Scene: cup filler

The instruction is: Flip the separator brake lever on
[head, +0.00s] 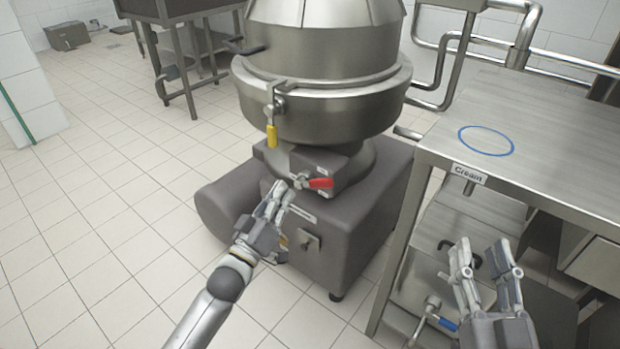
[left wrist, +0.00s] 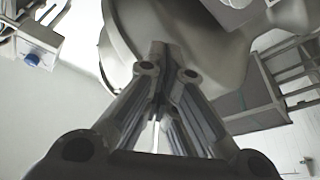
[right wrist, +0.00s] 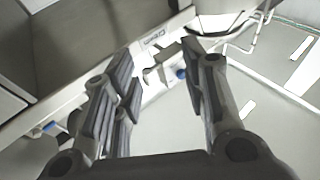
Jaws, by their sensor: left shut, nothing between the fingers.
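The steel separator (head: 330,100) stands on a grey base (head: 345,240) in the head view. A lever with a red handle (head: 320,183) points right on its front. A yellow-handled lever (head: 272,136) hangs down from the bowl rim above. I cannot tell which lever is the brake. My left gripper (head: 284,188) is shut and empty, just left of and below the red handle; I cannot tell whether it touches anything. In the left wrist view its shut fingers (left wrist: 158,50) overlap grey machine surfaces. My right gripper (head: 485,245) is open and empty, in front of the table.
A steel table (head: 560,150) with a blue ring (head: 486,140) and a "Cream" label (head: 468,173) stands at right. A blue-handled valve (head: 447,324) is below it. Pipes (head: 450,50) run behind.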

